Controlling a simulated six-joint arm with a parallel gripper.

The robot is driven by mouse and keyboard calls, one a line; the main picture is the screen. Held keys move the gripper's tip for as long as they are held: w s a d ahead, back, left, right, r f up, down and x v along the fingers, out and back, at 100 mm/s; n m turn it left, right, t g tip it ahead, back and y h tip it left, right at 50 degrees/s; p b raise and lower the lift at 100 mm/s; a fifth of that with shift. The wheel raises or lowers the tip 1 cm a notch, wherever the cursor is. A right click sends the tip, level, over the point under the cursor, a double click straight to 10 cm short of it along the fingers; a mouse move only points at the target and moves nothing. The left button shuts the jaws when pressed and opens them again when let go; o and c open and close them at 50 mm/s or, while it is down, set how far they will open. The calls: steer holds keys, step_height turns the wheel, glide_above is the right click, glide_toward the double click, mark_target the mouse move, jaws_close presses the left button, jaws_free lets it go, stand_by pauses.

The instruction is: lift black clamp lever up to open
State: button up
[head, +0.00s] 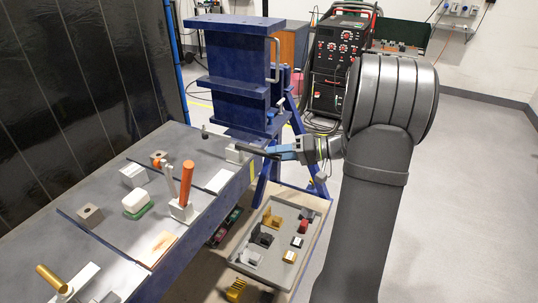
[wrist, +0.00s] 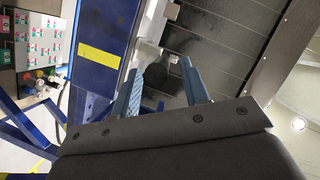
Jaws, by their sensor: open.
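The black clamp lever (head: 256,150) sticks out nearly level from a pale clamp block (head: 234,154) at the table's right edge. My gripper (head: 277,152) is at the lever's outer end. In the wrist view the lever's dark round end (wrist: 155,76) shows between the two blue fingers of my gripper (wrist: 160,68), with the pale block (wrist: 146,50) behind it. The fingers are open, with a visible gap on the right side of the lever; contact on the left side cannot be told. The lever's far part is hidden behind its end in the wrist view.
A blue steel frame (head: 238,65) rises behind the clamp. A grey tray (head: 270,274) with several parts lies below the table's right side. Floor is clear at right.

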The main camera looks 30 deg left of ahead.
mark_target(259, 152)
steer(key=shift+x, duration=1.45)
steer(key=shift+c, duration=0.3)
jaws_close()
steer(key=shift+r, duration=0.1)
